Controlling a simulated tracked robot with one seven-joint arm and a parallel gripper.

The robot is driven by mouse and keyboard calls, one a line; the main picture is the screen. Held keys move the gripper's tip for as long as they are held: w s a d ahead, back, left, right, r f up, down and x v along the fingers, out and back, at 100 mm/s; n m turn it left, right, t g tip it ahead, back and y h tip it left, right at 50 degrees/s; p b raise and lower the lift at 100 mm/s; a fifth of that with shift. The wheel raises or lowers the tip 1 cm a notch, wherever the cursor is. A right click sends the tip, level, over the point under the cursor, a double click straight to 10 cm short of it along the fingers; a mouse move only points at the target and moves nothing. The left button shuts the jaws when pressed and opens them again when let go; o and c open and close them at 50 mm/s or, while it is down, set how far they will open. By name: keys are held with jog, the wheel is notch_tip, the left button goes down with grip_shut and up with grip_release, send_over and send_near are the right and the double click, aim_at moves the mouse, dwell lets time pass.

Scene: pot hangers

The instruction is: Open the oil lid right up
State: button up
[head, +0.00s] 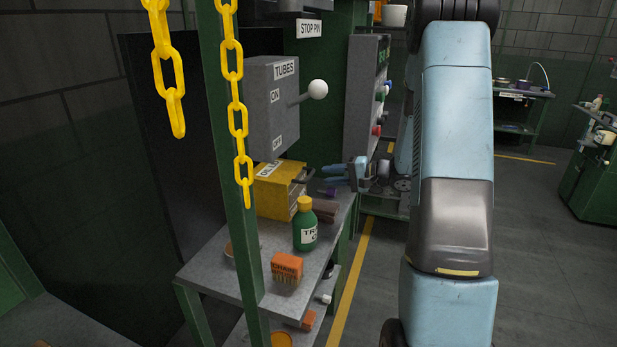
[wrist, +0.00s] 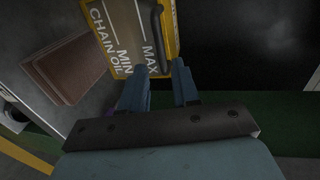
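The yellow oil box (head: 272,199) stands on the grey bench under the grey lever box. Its labelled yellow lid (head: 283,171) looks shut, with a dark handle (head: 304,180) at its right side. In the wrist view the box's panel (wrist: 121,35) reads CHAIN OIL, MIN and MAX, and the black handle (wrist: 157,38) runs along it. My gripper (head: 337,172) is right of the handle, its blue fingers pointing left.
Brown blocks (head: 325,211) lie below my gripper. The white-knobbed lever (head: 317,89) sticks out above. Yellow chains (head: 238,120) hang in front.

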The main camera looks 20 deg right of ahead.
aim_at(310, 174)
jog(key=x, duration=0.7)
jog(key=shift+w+a, duration=0.1)
jog(key=shift+a, duration=0.1)
jog(key=shift+c, duration=0.4)
grip_shut()
